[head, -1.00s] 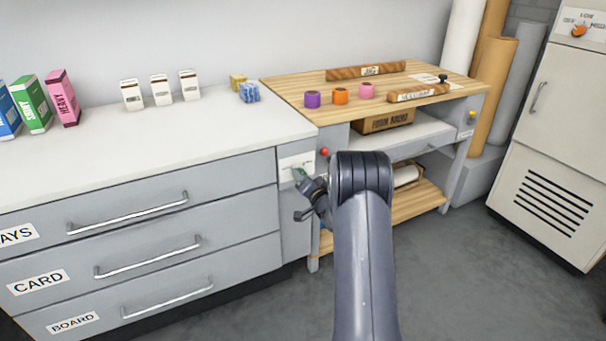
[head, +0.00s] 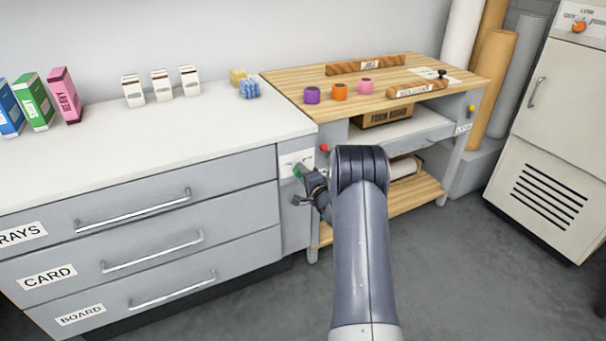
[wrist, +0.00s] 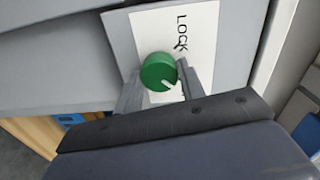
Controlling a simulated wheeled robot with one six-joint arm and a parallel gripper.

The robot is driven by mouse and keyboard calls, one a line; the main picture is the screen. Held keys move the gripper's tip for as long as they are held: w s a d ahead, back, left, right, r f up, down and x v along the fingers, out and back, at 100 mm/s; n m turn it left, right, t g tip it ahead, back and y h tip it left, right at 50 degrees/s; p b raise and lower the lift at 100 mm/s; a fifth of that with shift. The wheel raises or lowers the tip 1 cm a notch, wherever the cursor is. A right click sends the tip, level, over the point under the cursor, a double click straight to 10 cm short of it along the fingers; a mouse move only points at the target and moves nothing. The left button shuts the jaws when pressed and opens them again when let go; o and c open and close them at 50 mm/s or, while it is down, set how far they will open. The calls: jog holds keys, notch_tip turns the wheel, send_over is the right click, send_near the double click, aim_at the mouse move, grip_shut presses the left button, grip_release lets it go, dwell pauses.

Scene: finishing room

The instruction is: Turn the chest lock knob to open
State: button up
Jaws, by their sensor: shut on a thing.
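The lock knob (wrist: 158,70) is a round green dial with a pale notch mark toward its lower right in the wrist view. It sits on a white plate (wrist: 203,28) lettered LOCK, on the grey chest front. In the head view the knob (head: 298,170) is small and partly hidden at the chest's right end. My gripper (wrist: 159,84) has one finger on each side of the knob and is shut on it. In the head view my gripper (head: 306,180) is at the plate, partly hidden by my arm.
The chest's drawers (head: 140,208) with bar handles are at left, closed. A wooden-topped bench (head: 300,88) with a red button (head: 324,148) on its near side stands just right of the knob. Grey floor (head: 450,280) is open at right.

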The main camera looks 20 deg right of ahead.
dwell(0.4)
jog(key=o, duration=1)
jog(key=shift+s, duration=0.15)
jog(key=s, duration=0.3)
jog(key=s+p, duration=0.1)
jog(key=s, duration=0.6)
jog(key=shift+s+d+r, duration=0.15)
jog(key=shift+s+d, duration=0.1)
jog(key=shift+s, duration=0.05)
jog(key=w, duration=0.5)
jog(key=w+b, duration=0.1)
jog(key=w, duration=0.5)
jog(key=shift+a, duration=0.2)
jog(key=shift+s, duration=0.1)
